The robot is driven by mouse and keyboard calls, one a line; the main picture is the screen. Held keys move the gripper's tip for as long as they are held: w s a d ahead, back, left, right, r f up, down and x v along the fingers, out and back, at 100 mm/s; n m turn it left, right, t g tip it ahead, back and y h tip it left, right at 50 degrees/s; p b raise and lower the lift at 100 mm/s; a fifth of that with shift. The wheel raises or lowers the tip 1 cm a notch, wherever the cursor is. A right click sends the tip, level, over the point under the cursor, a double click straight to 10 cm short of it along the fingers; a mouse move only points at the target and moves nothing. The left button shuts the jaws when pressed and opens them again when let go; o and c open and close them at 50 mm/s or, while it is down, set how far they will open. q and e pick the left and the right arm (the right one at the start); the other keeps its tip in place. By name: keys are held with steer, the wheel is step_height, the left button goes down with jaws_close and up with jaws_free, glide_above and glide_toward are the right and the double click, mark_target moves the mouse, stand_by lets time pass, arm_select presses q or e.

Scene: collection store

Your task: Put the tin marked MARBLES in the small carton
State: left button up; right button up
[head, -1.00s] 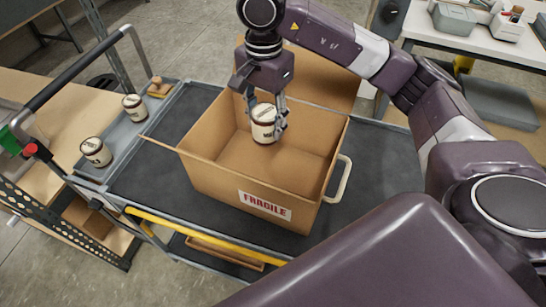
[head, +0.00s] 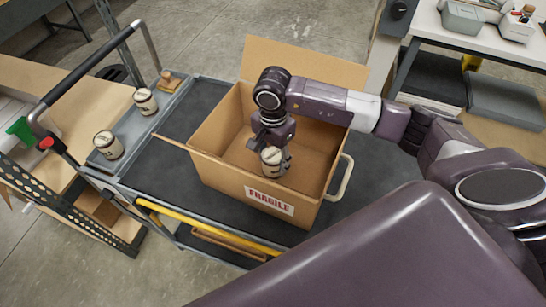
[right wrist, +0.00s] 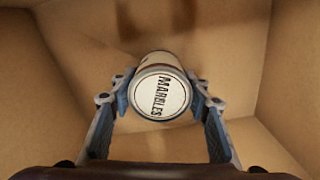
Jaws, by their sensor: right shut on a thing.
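In the head view the tin (head: 272,160) is inside the open small carton (head: 225,180), low between the walls. My right gripper (head: 274,150) reaches down into the carton from above. Whether the tin touches the carton floor I cannot tell. The carton is brown, with a FRAGILE label on its front and flaps folded out. My left gripper is not in view.
The carton stands on a dark cart top (head: 190,110). Two similar tins (head: 108,145) (head: 146,101) and a wooden stamp (head: 172,82) sit in the grey side tray at left. A wooden bench is at far left, a white table (head: 480,35) at upper right.

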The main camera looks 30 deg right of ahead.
steer(key=shift+f+b, duration=0.15)
steer(key=shift+b, duration=0.2)
steer(key=o, duration=1.4)
steer(key=shift+o, duration=0.2)
steer(key=shift+r+p, duration=0.25)
steer(key=shift+p, duration=0.05)
steer(key=shift+w+r, duration=0.1)
steer(key=shift+r, duration=0.1)
step_height(320, 180, up, 11)
steer(key=b, duration=0.3)
steer(key=shift+f, duration=0.1)
steer(key=shift+r, duration=0.4)
